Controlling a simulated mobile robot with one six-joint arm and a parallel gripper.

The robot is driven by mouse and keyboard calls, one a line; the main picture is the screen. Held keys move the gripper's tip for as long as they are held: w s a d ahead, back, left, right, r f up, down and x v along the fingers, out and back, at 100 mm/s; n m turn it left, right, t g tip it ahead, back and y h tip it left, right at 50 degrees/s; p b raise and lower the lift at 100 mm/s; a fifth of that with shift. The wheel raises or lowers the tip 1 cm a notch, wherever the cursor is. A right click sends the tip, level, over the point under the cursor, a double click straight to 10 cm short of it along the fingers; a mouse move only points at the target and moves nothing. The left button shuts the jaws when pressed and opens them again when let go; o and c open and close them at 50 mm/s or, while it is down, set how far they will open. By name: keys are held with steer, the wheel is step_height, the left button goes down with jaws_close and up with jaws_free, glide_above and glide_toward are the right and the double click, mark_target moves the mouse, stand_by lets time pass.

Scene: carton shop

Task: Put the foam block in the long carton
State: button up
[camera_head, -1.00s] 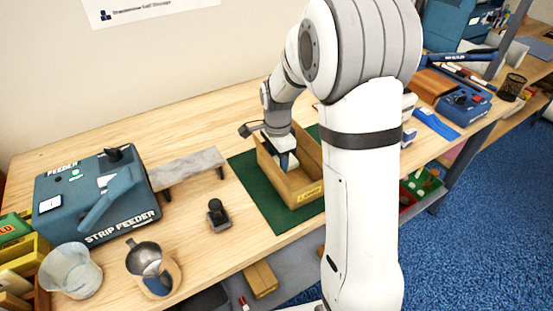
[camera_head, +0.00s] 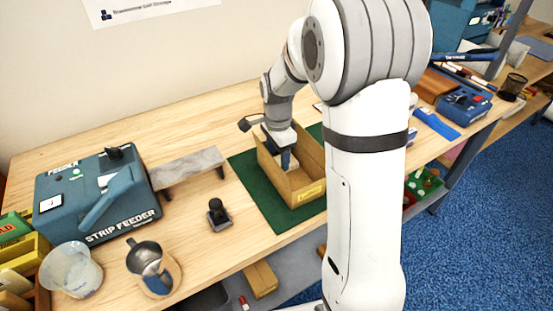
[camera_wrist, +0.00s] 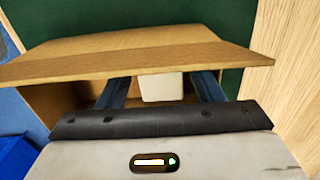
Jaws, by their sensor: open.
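The long carton (camera_head: 304,190) is an open brown box on a green mat (camera_head: 262,203) on the bench. Its cardboard wall crosses the wrist view (camera_wrist: 140,55). My gripper (camera_head: 288,163) points down into the carton, its blue fingers below the rim. In the wrist view my gripper (camera_wrist: 162,90) is open, with a finger on each side of the pale foam block (camera_wrist: 162,87). Gaps show between the block and the fingers.
A grey raised shelf (camera_head: 190,166), a small black-knobbed stamp (camera_head: 218,212), a metal jug (camera_head: 150,262) and a teal strip feeder (camera_head: 98,195) stand left of the mat. A blue boxy device (camera_head: 464,102) stands at the right. The bench behind the carton is mostly clear.

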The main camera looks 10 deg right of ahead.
step_height(320, 180, up, 10)
steer(key=f, duration=0.1)
steer(key=s+d+r+n+t, duration=0.1)
steer(key=s+n+t, duration=0.1)
steer(key=s+n, duration=1.2)
steer(key=s, duration=0.8)
steer(key=shift+s+n+t, duration=0.2)
steer(key=shift+n+t, duration=0.1)
steer(key=shift+n, duration=0.1)
steer(key=shift+d+r, duration=0.1)
